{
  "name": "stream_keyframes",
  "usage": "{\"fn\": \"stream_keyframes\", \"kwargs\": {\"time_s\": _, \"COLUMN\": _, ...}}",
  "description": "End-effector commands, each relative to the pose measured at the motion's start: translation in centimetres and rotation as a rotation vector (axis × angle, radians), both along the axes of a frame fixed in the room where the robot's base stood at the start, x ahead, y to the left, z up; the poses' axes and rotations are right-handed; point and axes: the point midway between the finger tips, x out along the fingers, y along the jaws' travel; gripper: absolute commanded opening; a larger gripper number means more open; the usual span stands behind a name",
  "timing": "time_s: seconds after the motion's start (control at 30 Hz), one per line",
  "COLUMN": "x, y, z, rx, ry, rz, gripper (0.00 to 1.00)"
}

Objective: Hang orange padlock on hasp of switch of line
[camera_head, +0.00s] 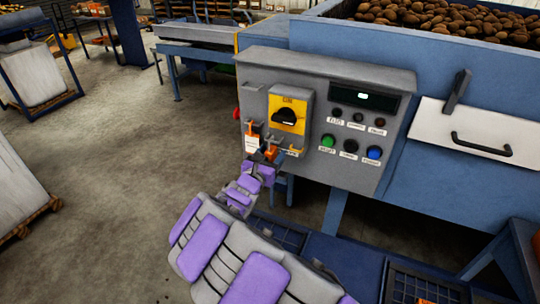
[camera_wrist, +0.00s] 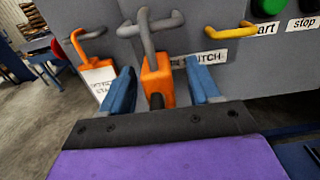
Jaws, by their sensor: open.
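The orange padlock (camera_wrist: 158,76) is upright in the middle of the wrist view, its grey shackle (camera_wrist: 147,36) rising to a grey peg (camera_wrist: 165,22) on the panel. The shackle appears looped over the peg; contact is hard to tell. My gripper (camera_wrist: 159,84) is open, with one blue finger on each side of the padlock and visible gaps. A yellow hasp (camera_wrist: 232,32) sticks out right of the padlock and looks empty. In the head view, the padlock (camera_head: 270,153) is below the yellow-plated rotary switch (camera_head: 287,115), with my gripper (camera_head: 262,163) just below it.
A white tag with an orange hook (camera_wrist: 98,82) hangs on another grey peg at left. Push buttons (camera_head: 350,146) sit right of the switch on the grey control box (camera_head: 330,68). A drawer-like white panel (camera_head: 480,130) is further right. Open floor (camera_head: 130,150) lies left.

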Motion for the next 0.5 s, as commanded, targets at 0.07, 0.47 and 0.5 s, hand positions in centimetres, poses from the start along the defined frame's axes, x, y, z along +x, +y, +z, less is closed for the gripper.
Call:
{"fn": "stream_keyframes", "kwargs": {"time_s": 0.07, "x": 0.0, "y": 0.0, "z": 0.0, "rx": 0.0, "ry": 0.0, "rz": 0.0, "gripper": 0.62}}
{"fn": "stream_keyframes", "kwargs": {"time_s": 0.47, "x": -4.8, "y": 2.1, "z": 0.3, "rx": -0.003, "ry": -0.001, "rz": 0.007, "gripper": 0.62}}
{"fn": "stream_keyframes", "kwargs": {"time_s": 0.5, "x": -5.6, "y": 2.3, "z": 0.3, "rx": -0.003, "ry": -0.001, "rz": 0.005, "gripper": 0.62}}
